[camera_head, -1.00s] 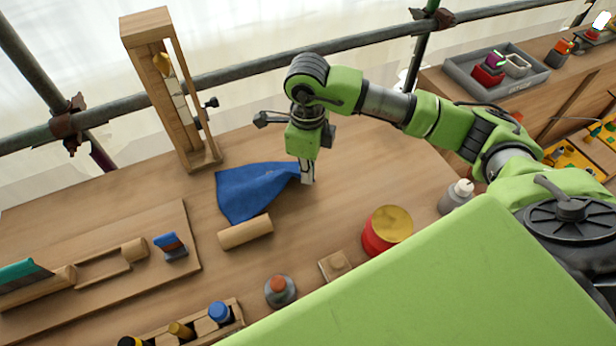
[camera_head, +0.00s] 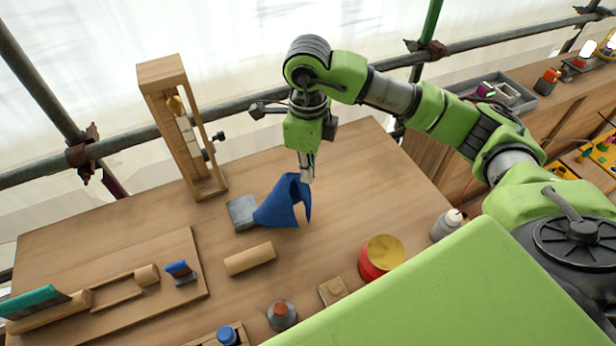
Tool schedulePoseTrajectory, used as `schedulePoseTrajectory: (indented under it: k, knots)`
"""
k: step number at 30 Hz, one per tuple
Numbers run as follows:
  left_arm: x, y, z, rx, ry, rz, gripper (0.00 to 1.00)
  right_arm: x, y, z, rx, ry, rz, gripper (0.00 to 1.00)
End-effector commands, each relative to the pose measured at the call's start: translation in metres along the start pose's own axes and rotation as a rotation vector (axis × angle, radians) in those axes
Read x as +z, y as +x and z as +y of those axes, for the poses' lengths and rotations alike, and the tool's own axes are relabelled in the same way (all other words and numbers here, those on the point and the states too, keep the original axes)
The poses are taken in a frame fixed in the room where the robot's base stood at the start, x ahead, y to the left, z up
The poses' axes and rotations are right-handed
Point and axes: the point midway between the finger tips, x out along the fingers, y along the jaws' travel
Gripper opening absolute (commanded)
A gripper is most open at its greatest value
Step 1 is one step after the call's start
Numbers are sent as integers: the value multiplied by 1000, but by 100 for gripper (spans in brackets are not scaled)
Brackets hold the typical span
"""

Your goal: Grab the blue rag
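The blue rag (camera_head: 281,204) hangs from my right gripper (camera_head: 306,176). The fingers are closed on its upper right corner, and the cloth is bunched and raised in a peak. Its lower edge hangs at or just above the wooden table; I cannot tell whether it touches. A grey block (camera_head: 241,212) shows at the rag's left edge, partly behind it. My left gripper is not in the head view.
A wooden cylinder (camera_head: 249,259) lies in front of the rag. A tall wooden frame (camera_head: 187,130) stands behind left. A red tin with a gold lid (camera_head: 381,257) and a white-capped bottle (camera_head: 447,224) stand to the right. The table right of the rag is clear.

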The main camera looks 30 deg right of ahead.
Motion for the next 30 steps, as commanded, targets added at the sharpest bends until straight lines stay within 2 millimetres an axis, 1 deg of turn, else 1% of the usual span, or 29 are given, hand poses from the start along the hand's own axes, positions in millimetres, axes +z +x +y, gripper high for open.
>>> schedulePoseTrajectory:
  k: [2,4,9,13,16,30]
  knots:
    - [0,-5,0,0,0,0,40,0,-9,0,-1,0,0,0]
    - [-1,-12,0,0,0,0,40,0,-22,0,-2,0,-1,0]
    - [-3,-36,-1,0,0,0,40,0,-66,0,-2,-1,-2,0]
    - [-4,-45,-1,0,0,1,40,0,-87,0,-1,-1,0,0]
    - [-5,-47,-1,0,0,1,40,0,-92,0,0,-1,1,0]
    - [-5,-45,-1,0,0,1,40,0,-91,0,0,0,1,0]
